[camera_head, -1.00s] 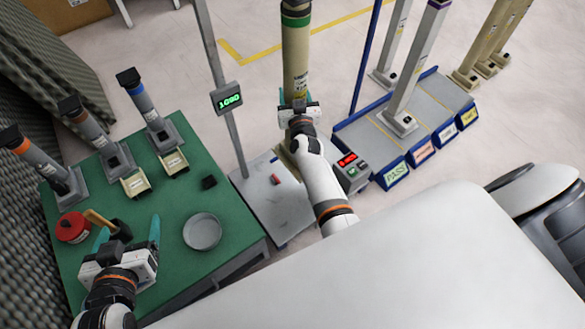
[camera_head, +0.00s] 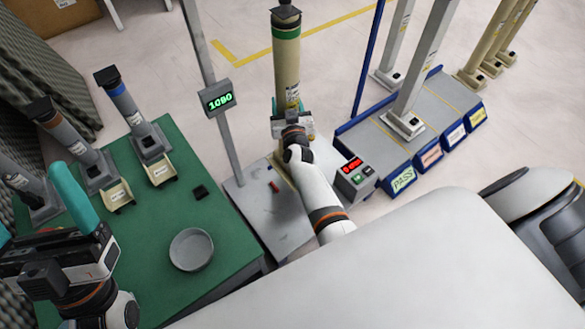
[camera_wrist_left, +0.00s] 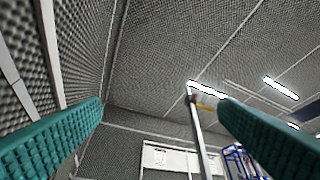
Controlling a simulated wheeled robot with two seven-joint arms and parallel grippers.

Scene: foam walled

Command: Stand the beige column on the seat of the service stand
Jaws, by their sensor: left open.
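A tall beige column (camera_head: 287,62) with a green band and dark top stands upright at the centre of the head view. My right gripper (camera_head: 291,112) is on its lower shaft, with a teal finger showing at its left side. My forearm hides most of the column's foot, so I cannot tell whether it touches the grey platform (camera_head: 262,215) below. I cannot tell for sure which part is the service stand's seat. My left gripper (camera_head: 38,215) is open and empty, raised over the green table's left side. Its teal fingers (camera_wrist_left: 160,130) show spread in the left wrist view.
A pole carries a green display (camera_head: 218,97). More beige columns (camera_head: 490,45) stand behind.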

